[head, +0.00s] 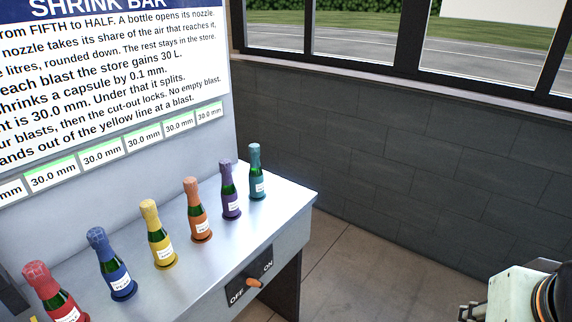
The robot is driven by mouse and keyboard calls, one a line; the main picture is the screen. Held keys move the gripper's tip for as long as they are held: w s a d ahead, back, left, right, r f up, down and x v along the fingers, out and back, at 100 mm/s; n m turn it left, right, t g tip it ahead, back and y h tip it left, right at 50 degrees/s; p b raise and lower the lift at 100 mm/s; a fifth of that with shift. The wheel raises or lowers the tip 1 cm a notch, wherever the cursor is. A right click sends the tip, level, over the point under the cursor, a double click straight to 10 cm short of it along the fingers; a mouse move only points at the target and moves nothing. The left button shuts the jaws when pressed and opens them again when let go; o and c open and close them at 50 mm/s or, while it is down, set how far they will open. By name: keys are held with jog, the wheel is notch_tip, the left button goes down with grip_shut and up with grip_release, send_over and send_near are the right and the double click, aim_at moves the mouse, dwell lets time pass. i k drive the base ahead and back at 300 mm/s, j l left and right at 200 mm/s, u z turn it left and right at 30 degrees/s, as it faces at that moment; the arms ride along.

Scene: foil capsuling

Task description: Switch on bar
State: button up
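The shrink bar (290,205) is a pale metal counter at the left and middle of the head view. On its front face is a dark switch plate (239,293) marked OFF at its left end and ON at its right end. An orange-tipped lever (255,283) sticks out between the two labels. I cannot tell clearly which label it is set to. My gripper does not show. Part of my own arm appears at the bottom right corner, apart from the bar.
Several capped bottles stand in a row on the bar, from a red one (50,290) to a teal one (256,175). Behind them is a sign (110,60) with several "30.0 mm" readouts below. Open floor (350,270) lies right of the bar, before a grey wall.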

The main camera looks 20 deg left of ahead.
aim_at(253, 281)
jog(key=u, duration=2)
